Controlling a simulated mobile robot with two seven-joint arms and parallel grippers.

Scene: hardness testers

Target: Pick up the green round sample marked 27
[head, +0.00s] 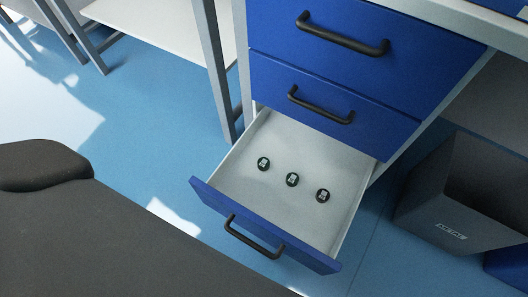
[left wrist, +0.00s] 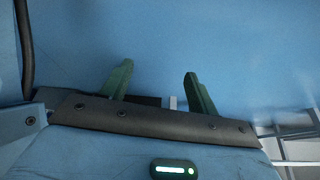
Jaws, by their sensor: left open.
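Three small dark round samples with pale labels lie in a row in the open bottom drawer (head: 225,186) in the head view. They are the left sample (head: 263,164), the middle sample (head: 292,180) and the right sample (head: 323,196). Their numbers are too small to read, and I cannot tell which is marked 27. My left gripper (left wrist: 155,90) shows in the left wrist view with its two green fingers apart and nothing between them. It is not in the head view, and no sample shows in the left wrist view. My right gripper is in neither view.
Two shut blue drawers (head: 290,85) with black handles sit above the open one. A dark bin (head: 445,215) labelled METAL stands on the blue floor at the right. A grey table leg (head: 213,70) stands left of the drawers. Free floor lies left of the open drawer.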

